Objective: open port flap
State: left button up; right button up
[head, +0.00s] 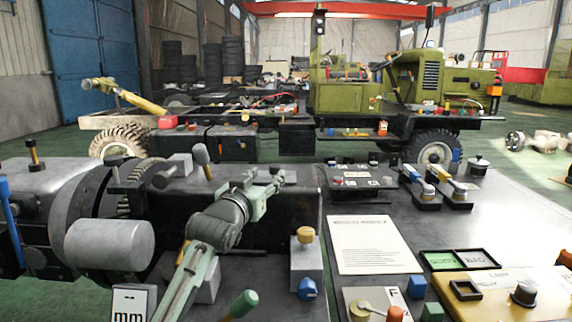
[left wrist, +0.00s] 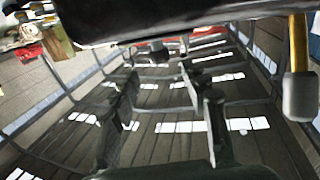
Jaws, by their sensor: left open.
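My left arm reaches up from the lower left of the head view, and its grey-green gripper (head: 268,188) is over the black top of a bench unit (head: 297,212). In the left wrist view its two dark fingers (left wrist: 162,112) stand apart with nothing between them. That view looks up at the roof, with a dark body (left wrist: 175,18) across its top edge. I cannot pick out a port flap with certainty in either view. My right gripper is not in view.
A grey block with a tan knob (head: 305,262) stands right of my arm. A large grey cylinder (head: 106,244) is at left. A printed sheet (head: 372,244), switch panel (head: 358,181) and levers (head: 447,188) lie to the right. A green truck (head: 345,96) stands behind.

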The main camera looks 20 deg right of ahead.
aim_at(273, 168)
pick_arm(q)
jog(key=shift+x, duration=3.85)
jog(key=shift+c, duration=0.4)
grip_shut()
